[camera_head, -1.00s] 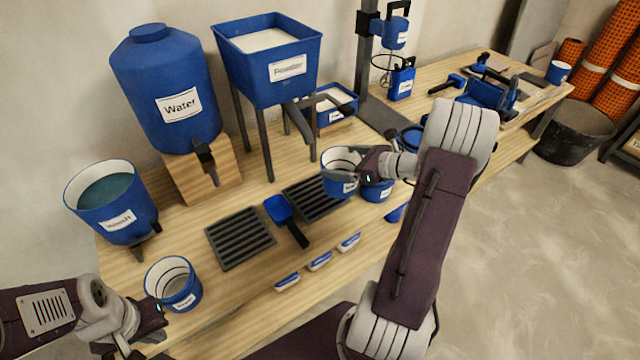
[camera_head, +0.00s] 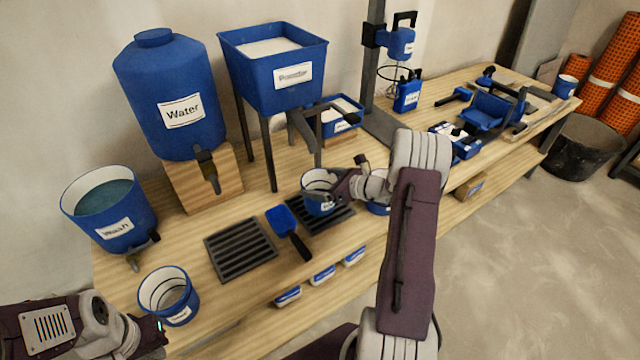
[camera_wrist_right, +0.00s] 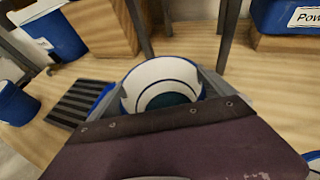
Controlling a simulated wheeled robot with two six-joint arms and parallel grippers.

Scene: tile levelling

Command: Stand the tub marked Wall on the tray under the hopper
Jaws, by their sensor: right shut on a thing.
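My right gripper (camera_head: 338,190) is shut on a blue tub (camera_head: 317,204) with a white inside. The tub is upright, over the dark slatted tray (camera_head: 335,219) in front of the hopper's legs; I cannot tell whether it touches the tray. Its label is too small to read. The right wrist view shows the tub (camera_wrist_right: 160,75) between the fingers. The blue hopper (camera_head: 262,82), labelled Powder, stands on dark legs behind. Another blue tub (camera_head: 180,312) stands at front left, its label unreadable. My left gripper (camera_head: 152,332) is beside it, apart; its jaws are unclear.
A second slatted tray (camera_head: 240,250) and a blue scoop (camera_head: 284,222) lie left of the held tub. A Water tank (camera_head: 172,95) and Wash bucket (camera_head: 110,210) stand further left. Another tub (camera_head: 378,207) stands right, partly hidden by my arm. Small labelled blocks (camera_head: 322,275) line the front edge.

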